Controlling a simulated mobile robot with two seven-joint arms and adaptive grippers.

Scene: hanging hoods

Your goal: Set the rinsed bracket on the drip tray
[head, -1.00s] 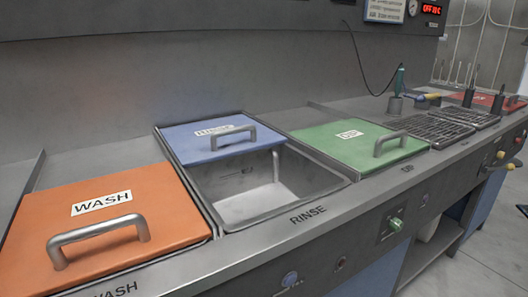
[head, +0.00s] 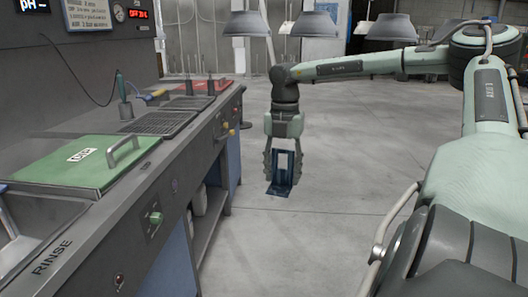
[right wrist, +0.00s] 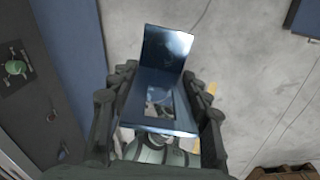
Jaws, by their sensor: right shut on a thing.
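The bracket (head: 281,190) is a dark blue, glossy L-shaped plate with a rectangular window. My right gripper (head: 284,168) is shut on it and holds it in the air over the aisle, right of the bench. In the right wrist view the bracket (right wrist: 166,52) sits between the two dark fingers. The dark grated drip tray area on the bench shows as a nearer grate (head: 158,122) and a farther grate (head: 190,104), beyond the green lid. Both look empty. The bracket is well apart from them. My left gripper is not in view.
The green lid (head: 85,160) with a raised handle covers a tank. The rinse tank (head: 25,235) is at the lower left. A teal-handled tool (head: 124,95) and upright rods stand near the grates. Yellow-tipped valves (head: 228,132) stick out from the bench front. The floor (head: 320,235) around the bracket is clear.

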